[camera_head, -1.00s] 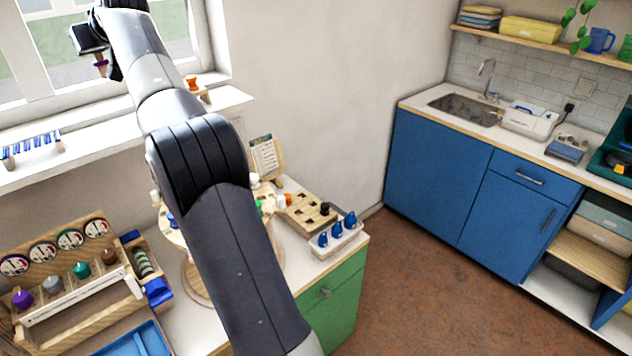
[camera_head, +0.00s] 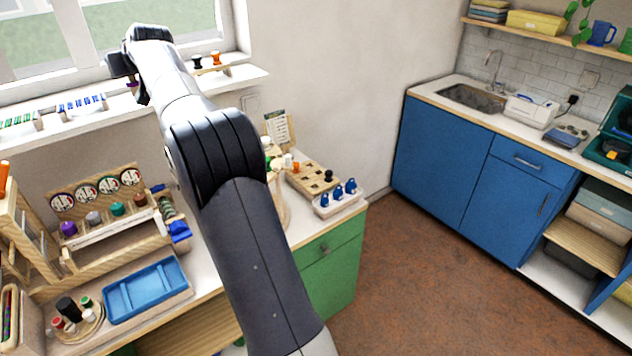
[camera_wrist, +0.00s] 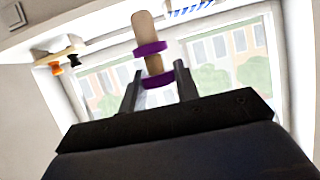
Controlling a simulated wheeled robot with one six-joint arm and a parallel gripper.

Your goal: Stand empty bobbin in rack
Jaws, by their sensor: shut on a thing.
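My gripper (camera_wrist: 160,84) is shut on the empty bobbin (camera_wrist: 151,48), a bare pale wooden rod with two purple flanges. In the wrist view the bobbin sticks out beyond the fingers, slightly tilted, with the window behind it. In the head view my gripper is at upper left before the window, and only a bit of purple shows there. A small wooden rack (camera_head: 212,70) on the sill holds a black bobbin (camera_head: 197,62) and an orange bobbin (camera_head: 215,58). They also show at upper left in the wrist view, apart from my gripper. I cannot tell free places on this rack.
A wooden board with holes (camera_head: 311,176) and a white holder with blue pieces (camera_head: 338,199) are on the green cabinet. A blue tray (camera_head: 147,291) and a wooden stand with colored spools lie at left. Striped strips (camera_head: 82,103) lie on the sill. My arm hides the middle.

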